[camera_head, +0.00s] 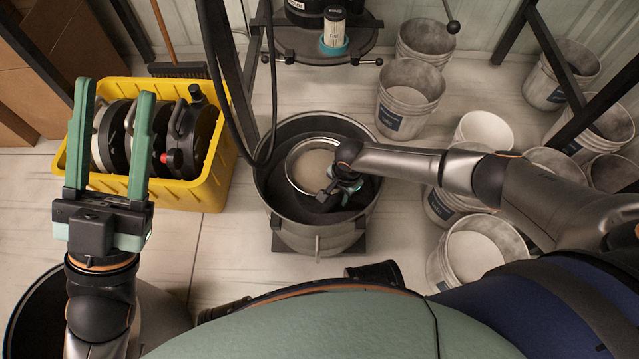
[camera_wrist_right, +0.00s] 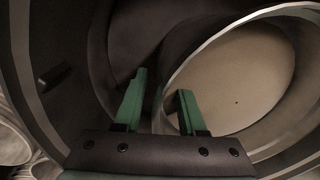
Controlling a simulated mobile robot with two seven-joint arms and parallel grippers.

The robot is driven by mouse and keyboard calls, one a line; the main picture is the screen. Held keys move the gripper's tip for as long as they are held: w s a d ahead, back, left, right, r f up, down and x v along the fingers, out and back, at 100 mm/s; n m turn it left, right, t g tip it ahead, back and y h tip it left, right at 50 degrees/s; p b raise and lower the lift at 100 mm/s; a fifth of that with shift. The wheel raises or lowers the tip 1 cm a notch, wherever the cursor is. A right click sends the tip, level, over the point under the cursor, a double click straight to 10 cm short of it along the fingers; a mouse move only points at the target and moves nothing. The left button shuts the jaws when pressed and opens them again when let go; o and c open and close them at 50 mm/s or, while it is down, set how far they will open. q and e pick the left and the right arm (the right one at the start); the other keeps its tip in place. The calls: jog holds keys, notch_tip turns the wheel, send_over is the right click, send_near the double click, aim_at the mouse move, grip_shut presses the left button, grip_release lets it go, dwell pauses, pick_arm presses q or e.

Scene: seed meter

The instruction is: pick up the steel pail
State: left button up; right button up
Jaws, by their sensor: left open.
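The steel pail (camera_head: 291,168) is a round silver vessel with pale tan contents. It stands inside a wide dark drum (camera_head: 266,190) in the middle of the head view. In the right wrist view the pail's rim (camera_wrist_right: 262,13) curves up from the fingers to the right. My right gripper (camera_head: 340,190) is over the drum at the pail's lower right side. Its two fingers (camera_wrist_right: 163,90) are apart around the near rim, one outside and one over the inside; contact cannot be told. My left gripper (camera_head: 114,93) is open and empty, in front of the yellow crate in the picture.
The yellow crate (camera_head: 190,196) at left holds several dark discs. A dark machine (camera_head: 300,45) and a hanging black hose (camera_head: 226,110) are behind the drum. Several pale buckets (camera_head: 408,95) stand at right. Bare floor (camera_head: 215,240) shows between crate and drum.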

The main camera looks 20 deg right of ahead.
jog(key=shift+f, duration=0.1)
grip_shut()
dwell(0.3)
dwell(1.0)
